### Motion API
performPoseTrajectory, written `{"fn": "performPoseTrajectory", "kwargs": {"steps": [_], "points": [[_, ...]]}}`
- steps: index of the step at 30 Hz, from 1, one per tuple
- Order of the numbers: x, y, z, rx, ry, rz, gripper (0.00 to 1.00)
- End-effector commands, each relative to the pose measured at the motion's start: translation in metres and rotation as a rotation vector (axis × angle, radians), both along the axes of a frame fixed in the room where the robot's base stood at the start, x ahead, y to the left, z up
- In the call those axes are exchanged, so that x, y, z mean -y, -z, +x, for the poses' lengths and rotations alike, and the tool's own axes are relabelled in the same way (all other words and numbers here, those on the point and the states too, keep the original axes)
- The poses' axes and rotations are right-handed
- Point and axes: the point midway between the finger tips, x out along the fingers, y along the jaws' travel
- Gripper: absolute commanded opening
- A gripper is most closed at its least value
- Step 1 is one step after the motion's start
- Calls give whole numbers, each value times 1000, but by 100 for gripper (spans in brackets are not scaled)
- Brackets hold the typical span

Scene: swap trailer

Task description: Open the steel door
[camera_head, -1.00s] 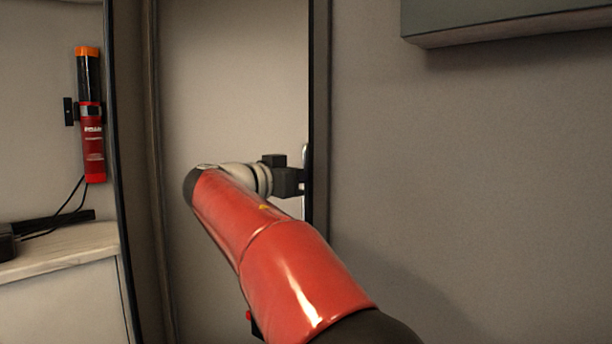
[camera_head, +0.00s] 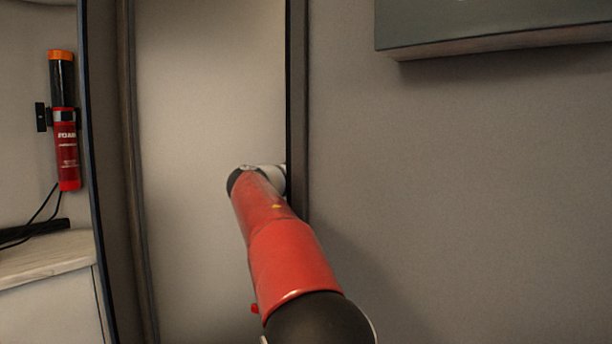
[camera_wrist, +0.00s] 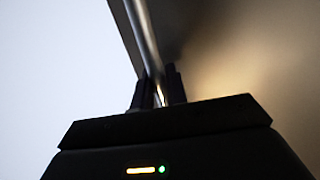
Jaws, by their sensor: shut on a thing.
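In the wrist view my gripper (camera_wrist: 158,88) is shut on a slim shiny metal handle bar (camera_wrist: 146,40), which runs up and to the left from between the dark fingers. In the head view my red arm reaches forward to a pale, smooth panel (camera_head: 210,90), which looks like the steel door. The gripper and the handle are hidden there behind the dark vertical edge. How far the door stands open cannot be told.
A dark vertical edge (camera_head: 297,100) borders a grey wall (camera_head: 450,180) on the right. A grey-green box (camera_head: 500,25) juts out at upper right. A red foam extinguisher (camera_head: 66,150) hangs at left above a wooden counter (camera_head: 45,255).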

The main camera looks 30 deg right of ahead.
Motion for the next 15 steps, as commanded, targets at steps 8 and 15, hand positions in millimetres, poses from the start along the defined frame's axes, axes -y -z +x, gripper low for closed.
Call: {"fn": "performPoseTrajectory", "kwargs": {"steps": [8,15], "points": [[5,0,4,1,-4,-2,0],[5,0,3,1,-3,-2,31]]}}
